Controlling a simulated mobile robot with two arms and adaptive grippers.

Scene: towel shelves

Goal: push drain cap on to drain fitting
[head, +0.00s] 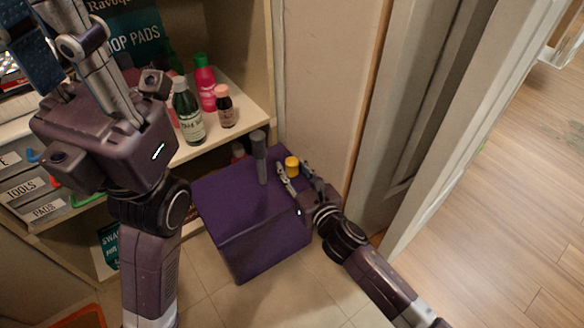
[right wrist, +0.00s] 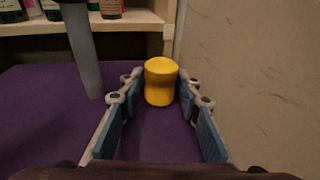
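A yellow cap (head: 291,166), waisted in the middle, stands on the purple box top. In the right wrist view the cap (right wrist: 160,82) sits between the fingertips of my right gripper (right wrist: 160,85). The fingers are spread, with small gaps showing beside the cap. A grey upright pipe (head: 259,157), probably the drain fitting, stands left of the cap on the purple box; it also shows in the right wrist view (right wrist: 83,50). Nothing sits on its top in the head view. My left gripper (head: 80,50) is raised at the upper left, partly cut off by the frame.
The purple box (head: 250,210) stands before a shelf (head: 240,130) with a green bottle (head: 186,112), a pink bottle (head: 205,85) and a small dark bottle (head: 224,106). Labelled drawers (head: 35,187) are at the left. A wall (head: 325,80) rises close right of the cap.

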